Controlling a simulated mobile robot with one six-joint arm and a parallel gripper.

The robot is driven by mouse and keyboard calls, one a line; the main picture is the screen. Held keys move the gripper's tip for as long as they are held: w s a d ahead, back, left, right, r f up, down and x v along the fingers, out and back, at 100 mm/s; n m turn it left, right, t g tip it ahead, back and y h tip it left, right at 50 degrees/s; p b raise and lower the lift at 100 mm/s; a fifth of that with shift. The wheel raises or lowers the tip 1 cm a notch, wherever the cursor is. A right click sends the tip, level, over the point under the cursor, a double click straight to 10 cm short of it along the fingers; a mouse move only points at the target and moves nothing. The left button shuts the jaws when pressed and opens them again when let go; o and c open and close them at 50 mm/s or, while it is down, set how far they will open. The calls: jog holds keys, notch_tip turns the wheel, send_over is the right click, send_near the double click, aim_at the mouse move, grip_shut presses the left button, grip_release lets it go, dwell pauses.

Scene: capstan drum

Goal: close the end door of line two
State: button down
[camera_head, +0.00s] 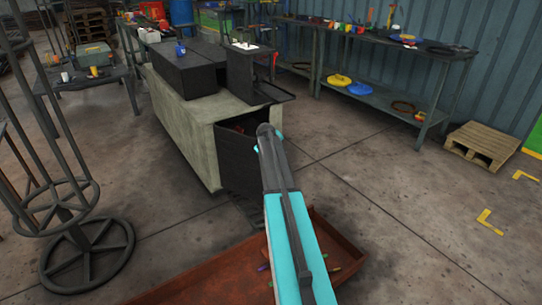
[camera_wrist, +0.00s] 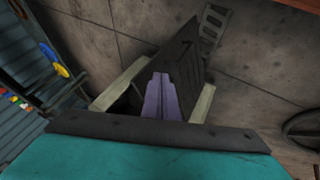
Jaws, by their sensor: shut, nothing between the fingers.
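The pale green-grey machine box (camera_head: 190,130) stands mid-picture in the head view, with an opening in its near end. A dark end door (camera_head: 238,172) stands ajar at that opening, partly behind my arm. In the wrist view the dark door (camera_wrist: 184,55) stands out at an angle from the pale box edges (camera_wrist: 124,86). My gripper's purple fingers (camera_wrist: 161,76) are together and empty, overlapping the door's lower left part in the picture. I cannot tell whether they touch it. In the head view my arm hides the fingers. No label for line two is readable.
A rust-red tray (camera_head: 215,277) with small coloured items lies on the floor below my arm. A dark wheeled stand (camera_head: 85,250) is at the left. A workbench (camera_head: 375,90) lines the right wall, with a pallet (camera_head: 482,143) beside it. The floor at right is mostly clear.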

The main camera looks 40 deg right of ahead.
jog(key=shift+s+a+r, duration=0.1)
jog(key=shift+s+r, duration=0.05)
jog(key=shift+r, duration=0.1)
jog(key=s+a+f+g+y, duration=0.1)
jog(key=s+a+f, duration=0.5)
jog(key=a+f, duration=0.4)
jog(key=s+a+f+g+y, duration=0.2)
jog(key=s+a+f, duration=0.5)
jog(key=a, duration=0.5)
jog(key=s+a+f+g+y, duration=0.1)
jog(key=s+a+f, duration=0.4)
jog(key=a+f, duration=0.55)
jog(key=s+a+f+g, duration=0.2)
jog(key=s+a, duration=0.4)
jog(key=s, duration=0.5)
jog(key=s+a+f+g, duration=0.1)
jog(key=s+a+f, duration=0.2)
jog(key=s+a, duration=0.4)
jog(key=s+a+f+g+y, duration=0.1)
jog(key=s+a, duration=0.5)
jog(key=s, duration=0.8)
notch_tip(320, 180, down, 2)
jog(key=shift+s+a+f+n+g, duration=0.2)
jog(key=shift+s+a+n+g, duration=0.15)
jog(key=shift+g, duration=0.45)
jog(key=shift+s+d, duration=0.1)
